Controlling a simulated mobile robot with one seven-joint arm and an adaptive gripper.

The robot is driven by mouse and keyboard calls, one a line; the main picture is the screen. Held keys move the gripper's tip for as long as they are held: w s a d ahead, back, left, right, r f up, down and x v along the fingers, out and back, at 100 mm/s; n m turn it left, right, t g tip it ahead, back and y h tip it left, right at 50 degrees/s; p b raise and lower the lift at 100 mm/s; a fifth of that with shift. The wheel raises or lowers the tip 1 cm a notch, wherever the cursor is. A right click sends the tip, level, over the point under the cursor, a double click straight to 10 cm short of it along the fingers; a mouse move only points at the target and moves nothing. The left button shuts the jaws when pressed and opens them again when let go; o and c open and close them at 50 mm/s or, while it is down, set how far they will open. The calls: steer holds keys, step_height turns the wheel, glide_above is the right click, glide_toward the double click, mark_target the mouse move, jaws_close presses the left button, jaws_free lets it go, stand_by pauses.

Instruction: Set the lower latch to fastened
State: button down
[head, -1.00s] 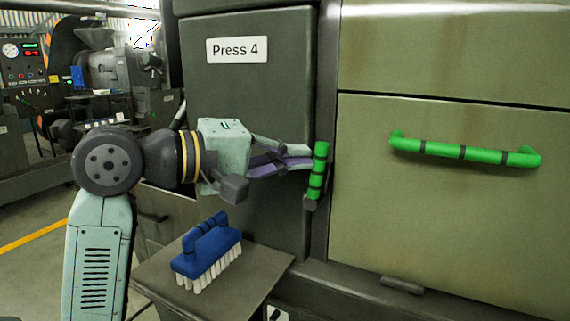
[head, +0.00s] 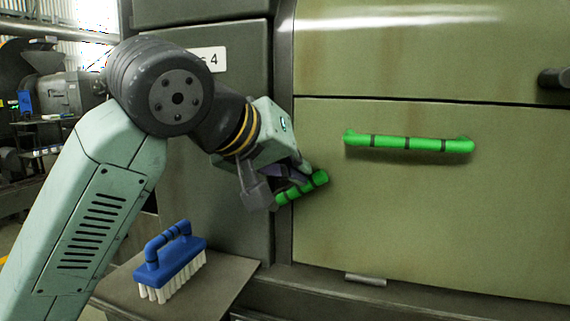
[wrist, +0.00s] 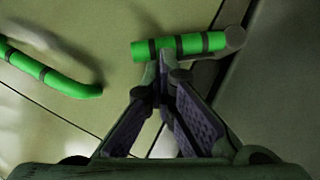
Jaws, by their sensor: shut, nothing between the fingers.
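A short green latch handle with dark bands (head: 312,183) sits at the seam between the dark cabinet and the olive panel. In the head view it is tilted, its free end up and to the right over the panel. In the wrist view the latch (wrist: 180,46) lies nearly level, with its grey pivot at the right end. My gripper (head: 300,172) is shut and empty. In the wrist view its closed fingertips (wrist: 160,72) are against or very close to the latch's near side; firm contact is hard to tell. The gripper hides part of the latch in the head view.
A fixed green bar handle (head: 408,143) is on the olive panel (head: 420,220), right of the latch. A blue brush (head: 172,262) stands on a small shelf (head: 225,285) below my arm. A dark knob (head: 555,78) is at upper right.

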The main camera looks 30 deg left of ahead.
mark_target(315, 184)
steer(key=d+f+m+y, duration=0.1)
steer(key=d+f+m+g+y+b, duration=0.1)
steer(key=shift+w+d+f+y, duration=0.1)
steer(key=shift+w+d+y, duration=0.05)
steer(key=shift+w+y, duration=0.15)
steer(key=shift+d+f, duration=0.2)
steer(key=shift+f, duration=0.2)
steer(key=shift+d+f, duration=0.1)
stand_by(0.5)
